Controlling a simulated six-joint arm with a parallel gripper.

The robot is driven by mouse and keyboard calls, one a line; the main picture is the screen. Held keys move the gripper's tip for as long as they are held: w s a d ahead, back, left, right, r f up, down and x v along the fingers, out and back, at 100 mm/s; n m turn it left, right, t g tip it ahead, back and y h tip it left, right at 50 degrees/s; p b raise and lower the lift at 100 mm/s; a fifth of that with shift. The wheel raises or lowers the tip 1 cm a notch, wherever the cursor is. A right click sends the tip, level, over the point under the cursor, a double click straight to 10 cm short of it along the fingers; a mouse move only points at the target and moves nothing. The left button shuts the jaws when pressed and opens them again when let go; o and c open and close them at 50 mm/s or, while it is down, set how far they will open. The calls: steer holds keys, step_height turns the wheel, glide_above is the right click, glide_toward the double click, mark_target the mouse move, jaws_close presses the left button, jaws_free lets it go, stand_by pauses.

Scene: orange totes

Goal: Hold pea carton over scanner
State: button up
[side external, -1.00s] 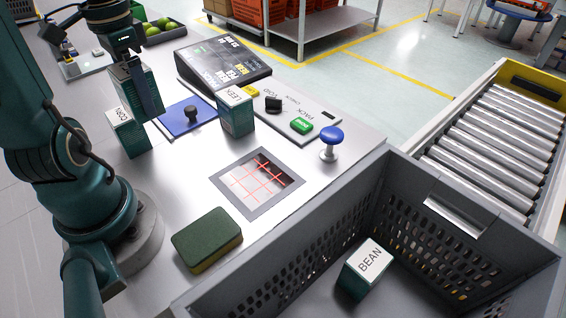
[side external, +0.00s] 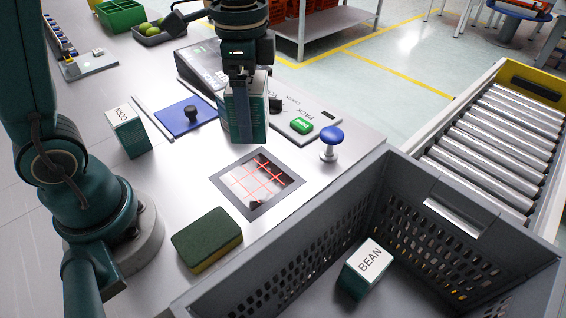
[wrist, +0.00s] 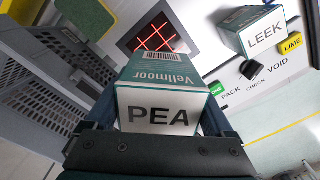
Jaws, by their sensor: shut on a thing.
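The pea carton is in my gripper (side external: 241,118); its white end reading PEA and its teal side with a barcode show in the wrist view (wrist: 158,92). In the side view the carton (side external: 260,112) is upright, just behind the scanner. My gripper is shut on it, a finger on each side. The scanner (side external: 254,184) is a dark-framed glass window with red crossing lines, set in the counter. In the wrist view the scanner (wrist: 152,34) shows beyond the carton's far end. The gap between carton and glass is hard to judge.
A leek carton (wrist: 258,35) stands to the right in the wrist view, mostly hidden in the side view. A corn carton (side external: 128,133), sponge (side external: 207,239) and blue knob (side external: 331,137) stand around. A grey crate (side external: 420,190) holds a bean carton (side external: 366,268).

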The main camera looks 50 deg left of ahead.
steer(key=shift+d+f, duration=0.15)
steer(key=shift+f, duration=4.1)
steer(key=shift+r, duration=0.1)
steer(key=shift+r, duration=2.2)
steer(key=shift+r, duration=0.1)
